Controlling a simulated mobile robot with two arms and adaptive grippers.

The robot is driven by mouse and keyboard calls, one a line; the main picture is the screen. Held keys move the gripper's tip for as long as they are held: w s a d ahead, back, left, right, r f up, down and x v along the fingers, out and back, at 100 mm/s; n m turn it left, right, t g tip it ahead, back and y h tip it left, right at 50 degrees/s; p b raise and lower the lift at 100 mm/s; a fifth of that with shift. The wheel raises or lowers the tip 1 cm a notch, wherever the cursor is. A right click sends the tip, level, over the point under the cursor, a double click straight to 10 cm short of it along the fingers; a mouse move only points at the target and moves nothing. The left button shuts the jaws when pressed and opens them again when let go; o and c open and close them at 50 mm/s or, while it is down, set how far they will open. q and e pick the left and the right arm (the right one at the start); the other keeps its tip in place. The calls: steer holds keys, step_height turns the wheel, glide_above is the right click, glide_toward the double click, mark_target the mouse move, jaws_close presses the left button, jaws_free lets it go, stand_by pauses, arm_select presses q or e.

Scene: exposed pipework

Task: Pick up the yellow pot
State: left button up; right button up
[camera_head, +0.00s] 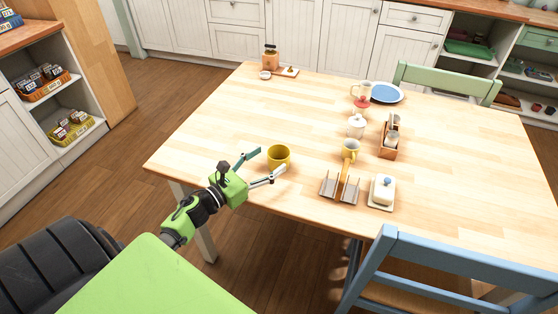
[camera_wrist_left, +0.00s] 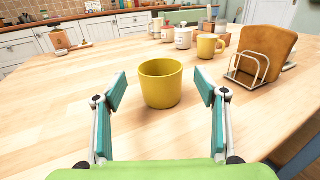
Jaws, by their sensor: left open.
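The yellow pot (camera_head: 279,157) stands upright on the wooden table near its front left part. In the left wrist view the yellow pot (camera_wrist_left: 161,83) is centred just beyond the fingertips, with its open rim up. My left gripper (camera_head: 266,164) is open, its two fingers spread to either side of the pot's near side. In the left wrist view the left gripper (camera_wrist_left: 162,93) shows a clear gap between each finger and the pot. Nothing is held. My right gripper is not in view.
A yellow mug (camera_head: 350,150), a toast rack (camera_head: 340,188) and a butter dish (camera_head: 382,191) stand to the pot's right. A white lidded jar (camera_head: 356,126) and a blue plate (camera_head: 387,93) are farther back. A blue chair (camera_head: 450,262) is at the front right. Table left of the pot is clear.

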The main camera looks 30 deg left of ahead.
mark_target(286, 148)
arm_select(q)
steer(key=x, duration=0.5)
steer(key=shift+w, duration=0.15)
steer(key=c, duration=1.2)
